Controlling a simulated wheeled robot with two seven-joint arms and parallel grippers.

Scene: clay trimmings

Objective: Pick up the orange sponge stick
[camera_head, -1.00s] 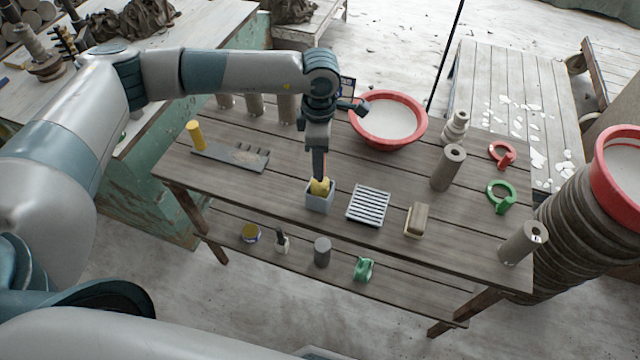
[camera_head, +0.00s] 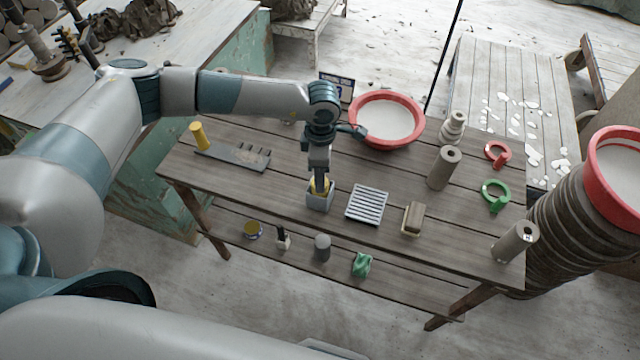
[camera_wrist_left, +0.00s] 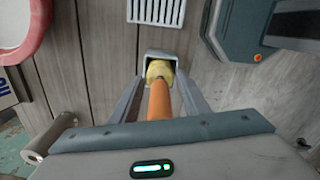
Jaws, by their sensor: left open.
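The sponge stick has an orange handle (camera_wrist_left: 160,102) and a yellow sponge head (camera_wrist_left: 160,69). It stands head down in a small grey square holder (camera_head: 319,201) on the wooden table. In the head view a little yellow (camera_head: 322,184) shows at the holder's mouth, and my gripper hides the handle. My left gripper (camera_head: 318,178) is right above the holder, pointing down. In the left wrist view its fingers (camera_wrist_left: 160,95) are open, one on each side of the handle, with gaps showing. My right gripper is not in view.
A white slatted rack (camera_head: 367,203) stands just right of the holder, with a sponge block (camera_head: 414,218) beyond. A red-rimmed basin (camera_head: 387,120) is behind. A lower shelf holds several small items.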

